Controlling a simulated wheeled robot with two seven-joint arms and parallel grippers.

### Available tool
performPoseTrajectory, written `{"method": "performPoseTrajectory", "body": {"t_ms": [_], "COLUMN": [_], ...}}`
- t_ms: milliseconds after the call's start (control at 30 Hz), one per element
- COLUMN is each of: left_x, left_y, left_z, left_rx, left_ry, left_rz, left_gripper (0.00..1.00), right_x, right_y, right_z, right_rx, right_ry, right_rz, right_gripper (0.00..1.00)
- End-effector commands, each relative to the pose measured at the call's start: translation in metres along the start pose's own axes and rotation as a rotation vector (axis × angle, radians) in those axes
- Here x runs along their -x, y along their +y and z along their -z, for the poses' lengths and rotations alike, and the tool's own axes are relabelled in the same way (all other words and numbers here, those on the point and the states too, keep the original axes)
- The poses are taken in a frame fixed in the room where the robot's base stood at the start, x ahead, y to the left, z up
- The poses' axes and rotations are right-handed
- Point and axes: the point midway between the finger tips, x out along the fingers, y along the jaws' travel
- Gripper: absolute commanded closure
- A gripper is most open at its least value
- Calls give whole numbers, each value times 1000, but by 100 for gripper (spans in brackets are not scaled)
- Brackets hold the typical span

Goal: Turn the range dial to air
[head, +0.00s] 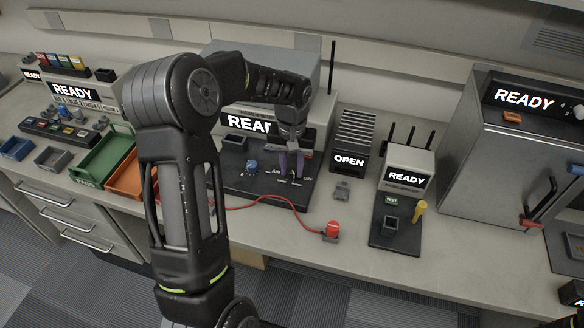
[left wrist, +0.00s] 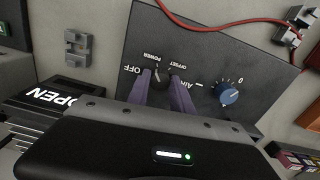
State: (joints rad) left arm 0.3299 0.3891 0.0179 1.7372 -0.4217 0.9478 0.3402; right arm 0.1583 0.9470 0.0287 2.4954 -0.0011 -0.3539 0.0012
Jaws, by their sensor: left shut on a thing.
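The dark panel (head: 232,185) of the radio unit carries a small black dial with the words AIR and OFF printed on either side of it. My left gripper (head: 291,172) reaches down from above with its two purple-grey fingers on this dial. In the left wrist view the fingers (left wrist: 163,82) are closed on the black dial (left wrist: 160,72). OFF, POWER, OFFSET and AIR are printed around it. The fingers hide much of the dial, so I cannot tell exactly where it points. A blue knob (head: 251,166) stands beside it; it also shows in the left wrist view (left wrist: 228,94). My right gripper is out of view.
The box with the OPEN sign (head: 349,160) and a unit marked READY (head: 407,178) stand to the right. Green (head: 103,158) and orange trays are at left. The bench front is fairly clear.

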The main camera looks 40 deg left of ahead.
Motion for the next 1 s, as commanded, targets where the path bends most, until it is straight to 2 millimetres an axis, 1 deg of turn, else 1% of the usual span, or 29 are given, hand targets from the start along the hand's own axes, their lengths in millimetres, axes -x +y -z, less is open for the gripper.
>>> {"method": "performPoseTrajectory", "body": {"t_ms": [433,1000], "left_x": [1,1], "left_y": [0,0], "left_z": [1,1], "left_rx": [-422,-962], "left_ry": [4,4], "left_rz": [1,1], "left_gripper": [100,100], "right_x": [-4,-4], "right_y": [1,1], "right_z": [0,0], "right_rx": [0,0], "right_ry": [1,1], "right_rz": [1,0], "right_gripper": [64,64]}}
